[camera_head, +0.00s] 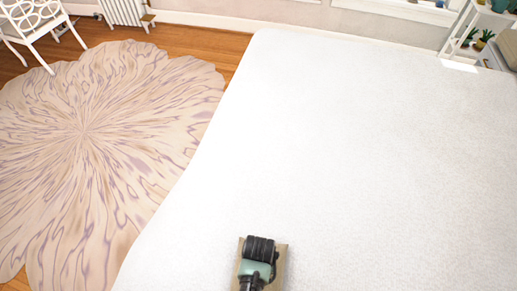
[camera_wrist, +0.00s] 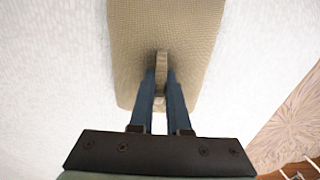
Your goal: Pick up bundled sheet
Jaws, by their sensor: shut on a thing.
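The bundled sheet (camera_wrist: 190,35) is a beige, finely textured cloth piece with rounded corners, seen at the top middle of the wrist view. In the head view a small part of it (camera_head: 284,258) shows beside and behind my gripper; the rest is hidden under my arm. My gripper (camera_wrist: 162,74) has its two blue fingers close together with a narrow tan part of the sheet between them. Whether the sheet touches the white surface below cannot be told.
A wide white bed-like surface (camera_head: 370,150) fills the right and middle and is otherwise clear. A flower-shaped rug (camera_head: 90,140) lies on the wooden floor (camera_head: 185,40) at left. A white chair (camera_head: 35,22) stands top left, a plant shelf (camera_head: 465,30) top right.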

